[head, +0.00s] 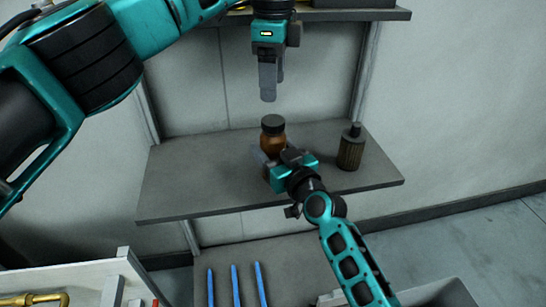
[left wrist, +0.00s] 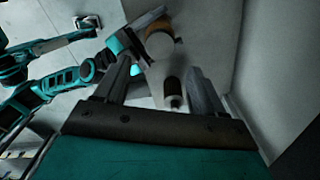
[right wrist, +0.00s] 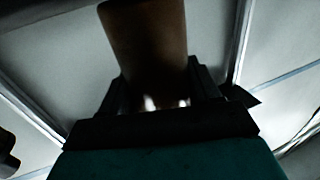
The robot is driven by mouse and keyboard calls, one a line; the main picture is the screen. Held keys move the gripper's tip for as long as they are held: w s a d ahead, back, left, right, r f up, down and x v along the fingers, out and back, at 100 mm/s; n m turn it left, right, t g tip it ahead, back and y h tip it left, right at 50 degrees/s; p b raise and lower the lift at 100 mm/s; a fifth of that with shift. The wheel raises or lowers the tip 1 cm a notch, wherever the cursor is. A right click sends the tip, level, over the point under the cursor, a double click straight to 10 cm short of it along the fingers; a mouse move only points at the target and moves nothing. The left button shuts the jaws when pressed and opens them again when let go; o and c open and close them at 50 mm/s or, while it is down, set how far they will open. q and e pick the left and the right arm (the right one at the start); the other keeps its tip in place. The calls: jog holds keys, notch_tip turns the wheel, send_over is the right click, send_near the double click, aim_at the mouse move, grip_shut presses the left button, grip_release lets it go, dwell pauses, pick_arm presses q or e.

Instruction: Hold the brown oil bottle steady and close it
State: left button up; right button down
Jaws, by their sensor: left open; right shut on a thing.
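The brown oil bottle (head: 273,141) stands upright on the grey shelf, with a dark cap (head: 272,123) on its top. I cannot tell how tightly the cap sits. My right gripper (head: 265,160) is shut on the bottle's lower body and partly hides it. In the right wrist view the bottle (right wrist: 148,45) rises dark brown between the fingers. My left gripper (head: 268,88) is open and empty above the cap, pointing down with a clear gap. In the left wrist view the bottle (left wrist: 159,34) shows beyond the fingers, with a pale glare near its top.
A dark ribbed bottle (head: 350,150) stands on the shelf (head: 190,178) to the right; it also shows in the left wrist view (left wrist: 172,88). The shelf's left part is clear. An upper shelf (head: 340,15) is close to my left wrist. Blue sticks (head: 236,285) lie below.

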aim_at(273, 120)
pick_arm(q)
jog(key=shift+f, duration=0.1)
jog(key=shift+f, duration=3.9)
jog(key=shift+c, duration=0.2)
